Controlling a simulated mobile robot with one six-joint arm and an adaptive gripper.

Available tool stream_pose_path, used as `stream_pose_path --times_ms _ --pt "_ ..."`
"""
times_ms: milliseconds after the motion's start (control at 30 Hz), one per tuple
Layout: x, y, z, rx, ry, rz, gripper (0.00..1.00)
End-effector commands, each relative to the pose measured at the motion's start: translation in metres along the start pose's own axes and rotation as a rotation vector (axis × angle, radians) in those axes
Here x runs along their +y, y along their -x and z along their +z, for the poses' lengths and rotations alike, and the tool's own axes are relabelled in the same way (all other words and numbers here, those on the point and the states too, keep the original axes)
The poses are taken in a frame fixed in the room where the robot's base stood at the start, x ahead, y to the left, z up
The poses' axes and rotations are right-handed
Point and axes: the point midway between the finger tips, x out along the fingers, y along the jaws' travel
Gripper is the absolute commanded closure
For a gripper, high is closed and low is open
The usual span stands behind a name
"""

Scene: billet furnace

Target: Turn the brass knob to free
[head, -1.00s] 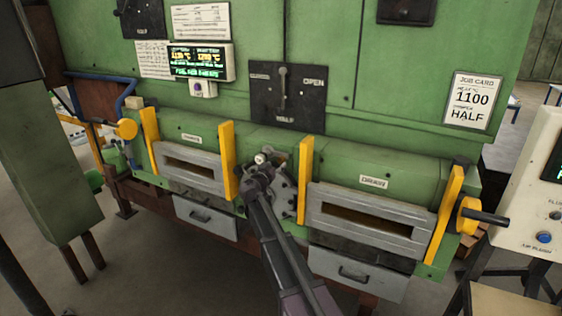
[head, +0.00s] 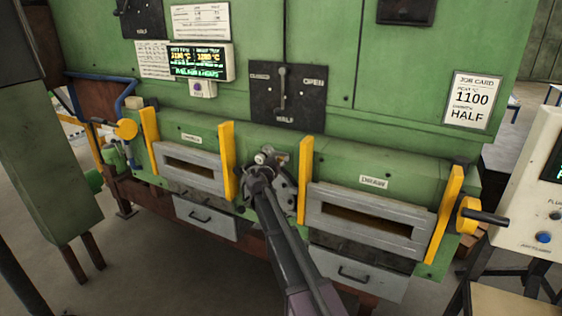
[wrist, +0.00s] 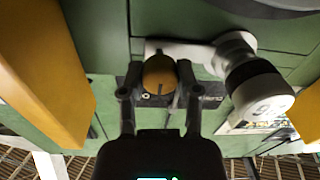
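The brass knob (wrist: 159,73) is a round, yellow-brown knob with a dark slot, seen in the wrist view between my two fingertips. My gripper (wrist: 158,84) has one finger on each side of it. The gaps are very narrow, and I cannot tell whether the fingers touch it. In the head view my gripper (head: 262,172) is at the middle of the green furnace front, between two yellow posts. It hides most of what lies behind it there, so I cannot make out the knob clearly.
A yellow post (wrist: 45,75) stands at the left. Grey slotted doors (head: 188,168) flank the spot. A lever plate (head: 287,95) marked HALF is above; a job card (head: 472,100) reads 1100, HALF.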

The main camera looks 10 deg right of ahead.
Motion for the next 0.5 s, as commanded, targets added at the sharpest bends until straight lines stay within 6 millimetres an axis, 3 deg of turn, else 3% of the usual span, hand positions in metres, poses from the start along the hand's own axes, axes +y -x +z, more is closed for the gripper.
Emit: stream_pose_path --times_ms 33,67,500 --pt "-0.0002 -0.0004 -0.0001 0.0 0.0 -0.001 0.92" --pt "-0.0003 -0.0005 -0.0001 0.0 0.0 0.0 1.0" --pt "-0.0005 -0.0009 -0.0004 0.0 0.044 0.0 1.0"
